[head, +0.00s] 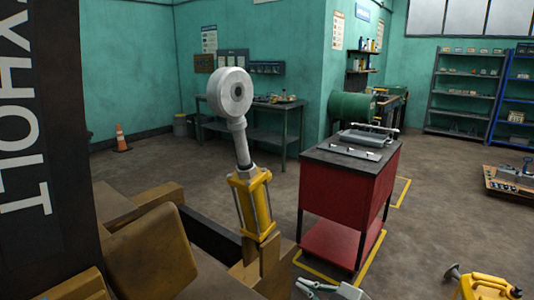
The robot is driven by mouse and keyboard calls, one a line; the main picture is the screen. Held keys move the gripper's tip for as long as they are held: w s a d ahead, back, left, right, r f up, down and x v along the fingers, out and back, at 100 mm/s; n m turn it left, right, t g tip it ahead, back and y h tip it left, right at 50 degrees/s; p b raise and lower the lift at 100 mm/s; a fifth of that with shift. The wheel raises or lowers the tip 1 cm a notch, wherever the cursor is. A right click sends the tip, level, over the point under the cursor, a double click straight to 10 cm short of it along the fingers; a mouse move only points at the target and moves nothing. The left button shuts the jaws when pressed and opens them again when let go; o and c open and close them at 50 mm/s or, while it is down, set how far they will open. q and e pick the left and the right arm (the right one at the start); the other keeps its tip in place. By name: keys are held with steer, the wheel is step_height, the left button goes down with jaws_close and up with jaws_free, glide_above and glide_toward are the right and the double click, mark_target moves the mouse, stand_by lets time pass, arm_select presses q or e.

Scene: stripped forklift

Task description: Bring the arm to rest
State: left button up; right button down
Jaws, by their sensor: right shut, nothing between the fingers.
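My right gripper (305,286) shows at the bottom edge of the head view, right of the middle. It is grey, shut and empty, low in front of the red cart. Most of my right arm is out of the picture. My left gripper is not in view. The stripped forklift fills the left side. Its yellow cylinder (251,203), with a grey rod and a round grey eye on top, stands upright to the left of my right gripper.
A red cart (344,190) with metal parts on top stands beyond my gripper. A yellow object (484,288) is at the bottom right. A workbench (252,110) and shelves (464,92) stand farther back.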

steer(key=s+d+f+m+h, duration=0.2)
steer(key=s+d+f+m, duration=0.1)
steer(key=s+f, duration=0.3)
steer(key=s+d+f+m+h, duration=0.2)
steer(key=s+f, duration=0.5)
steer(key=s, duration=0.4)
steer(key=s+d+f+m+h, duration=0.2)
steer(key=s+d+f+m, duration=0.2)
steer(key=s+f, duration=0.3)
steer(key=shift+s+d+f+m+g, duration=0.3)
steer(key=shift+s+m+g, duration=0.1)
steer(key=shift+s, duration=0.8)
